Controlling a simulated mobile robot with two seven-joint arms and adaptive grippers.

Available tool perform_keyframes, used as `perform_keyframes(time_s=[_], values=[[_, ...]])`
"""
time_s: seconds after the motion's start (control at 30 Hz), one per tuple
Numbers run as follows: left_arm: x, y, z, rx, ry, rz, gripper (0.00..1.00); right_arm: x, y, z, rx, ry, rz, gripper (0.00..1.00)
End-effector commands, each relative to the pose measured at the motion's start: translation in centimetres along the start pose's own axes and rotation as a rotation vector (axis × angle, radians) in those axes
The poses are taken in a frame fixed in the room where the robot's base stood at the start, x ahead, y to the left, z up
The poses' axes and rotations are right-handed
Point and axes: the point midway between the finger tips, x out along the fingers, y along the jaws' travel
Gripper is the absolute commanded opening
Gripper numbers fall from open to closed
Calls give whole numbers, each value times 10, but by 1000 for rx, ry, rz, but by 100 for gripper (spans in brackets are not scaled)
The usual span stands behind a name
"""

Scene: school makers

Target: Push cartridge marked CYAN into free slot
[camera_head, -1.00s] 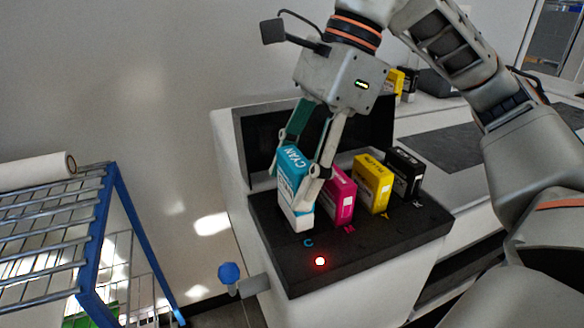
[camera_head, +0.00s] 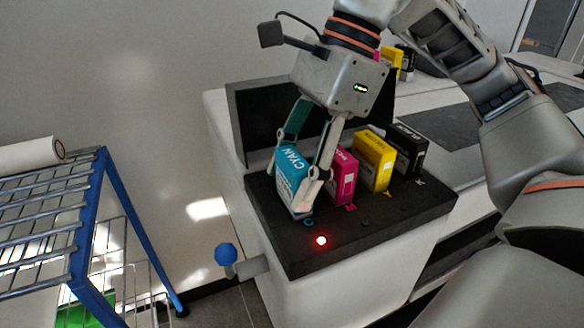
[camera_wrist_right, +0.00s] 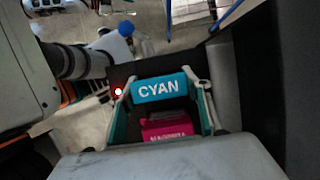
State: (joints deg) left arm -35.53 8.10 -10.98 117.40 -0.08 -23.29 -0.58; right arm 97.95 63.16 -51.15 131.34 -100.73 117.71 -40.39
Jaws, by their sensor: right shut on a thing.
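The cyan cartridge (camera_head: 287,186), marked CYAN, stands at the left end of the black slot block (camera_head: 335,240), by the letter C. My right gripper (camera_head: 296,178) is above it, shut on its two sides. In the right wrist view, the cartridge's lettered top (camera_wrist_right: 159,88) lies between the fingers. Its lower end is down at the block; the slot opening is hidden, so I cannot tell how deep it sits. A red light (camera_head: 321,240) glows on the block in front of it. My left gripper is not in view.
Magenta (camera_head: 342,178), yellow (camera_head: 373,163) and black (camera_head: 407,152) cartridges stand in a row to the right, the magenta one close to my gripper. A blue ball-ended lever (camera_head: 226,254) sticks out at left. A blue wire rack (camera_head: 85,215) stands further left.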

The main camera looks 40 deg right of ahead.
Motion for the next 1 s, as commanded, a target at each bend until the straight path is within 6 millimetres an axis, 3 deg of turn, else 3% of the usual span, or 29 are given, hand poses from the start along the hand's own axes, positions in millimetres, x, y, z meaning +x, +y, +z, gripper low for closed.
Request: perform_keyframes(time_s=[0.3, 0.33, 0.4, 0.77, 1.0], values=[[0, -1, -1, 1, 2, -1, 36, 0, 0, 0, 0, -1, -1, 23], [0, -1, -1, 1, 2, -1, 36, 0, 0, 0, 0, -1, -1, 51], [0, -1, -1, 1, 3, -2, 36, 0, 0, 0, 0, -1, -1, 68], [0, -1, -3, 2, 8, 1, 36, -1, 0, 0, 0, 0, -1, 68], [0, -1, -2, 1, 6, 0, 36, -30, 0, 0, 1, -3, -4, 68]])
